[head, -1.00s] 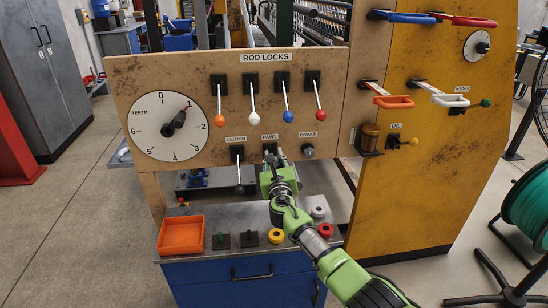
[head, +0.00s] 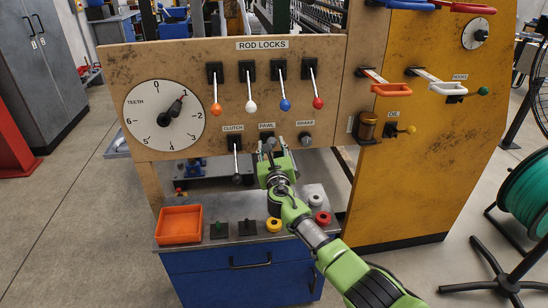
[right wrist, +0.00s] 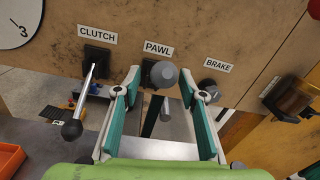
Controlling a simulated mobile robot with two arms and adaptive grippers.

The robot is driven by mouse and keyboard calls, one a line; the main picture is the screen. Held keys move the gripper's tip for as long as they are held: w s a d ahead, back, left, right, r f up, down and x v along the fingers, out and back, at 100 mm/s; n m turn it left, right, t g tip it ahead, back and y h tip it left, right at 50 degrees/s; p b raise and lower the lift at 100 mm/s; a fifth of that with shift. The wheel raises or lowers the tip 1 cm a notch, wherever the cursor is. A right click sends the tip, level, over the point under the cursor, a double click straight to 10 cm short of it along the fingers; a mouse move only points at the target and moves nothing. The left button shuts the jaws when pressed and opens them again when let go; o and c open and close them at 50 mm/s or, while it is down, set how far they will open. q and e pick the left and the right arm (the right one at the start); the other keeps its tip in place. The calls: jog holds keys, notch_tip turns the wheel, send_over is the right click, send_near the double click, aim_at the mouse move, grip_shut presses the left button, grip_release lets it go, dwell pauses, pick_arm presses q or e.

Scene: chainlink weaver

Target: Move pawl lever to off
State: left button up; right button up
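The pawl lever (right wrist: 164,74) sits on a black mount under the PAWL label (right wrist: 158,49) in the right wrist view. Its dark grey round knob points towards the camera. My right gripper (right wrist: 160,92) is open, with its two green-padded fingers on either side of the knob. I see gaps between the knob and both fingers. In the head view, my right gripper (head: 271,158) is in front of the pawl lever and hides most of it. My left gripper is not in view.
The clutch lever (right wrist: 72,128) hangs down close to the left finger. The brake knob (right wrist: 208,88) is close to the right finger. Four-coloured rod lock levers (head: 250,105) hang above. An orange tray (head: 180,224) and several small parts lie on the bench below.

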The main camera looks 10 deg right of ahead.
jog(key=s, duration=1.1)
jog(key=shift+s+a, duration=0.15)
jog(key=shift+r, duration=0.1)
